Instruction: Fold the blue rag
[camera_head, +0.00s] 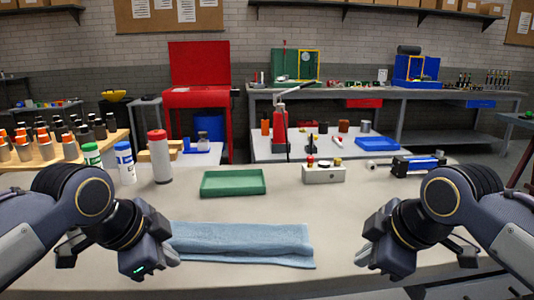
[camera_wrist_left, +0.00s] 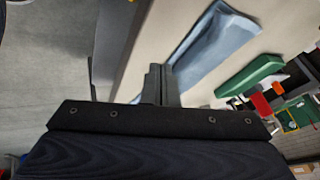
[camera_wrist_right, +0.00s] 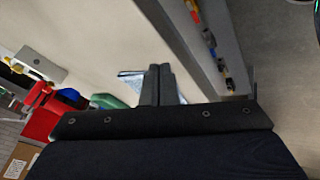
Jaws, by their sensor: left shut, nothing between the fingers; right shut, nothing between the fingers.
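The blue rag (camera_head: 240,243) lies on the table as a long narrow strip, with a folded edge along its length and slightly skewed layers at its right end. It also shows in the left wrist view (camera_wrist_left: 212,45) and partly in the right wrist view (camera_wrist_right: 131,84), behind the fingers. My left gripper (camera_head: 172,262) is at the rag's left end; its fingers are shut and empty in the left wrist view (camera_wrist_left: 158,80). I cannot tell if it touches the cloth. My right gripper (camera_head: 362,256) is apart from the rag, to its right, shut and empty.
A green tray (camera_head: 233,182) sits behind the rag, with a grey block with knobs (camera_head: 323,174) to its right. Bottles (camera_head: 125,162) stand at the back left. A blue and black device (camera_head: 418,165) lies at the back right. The table between rag and right gripper is clear.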

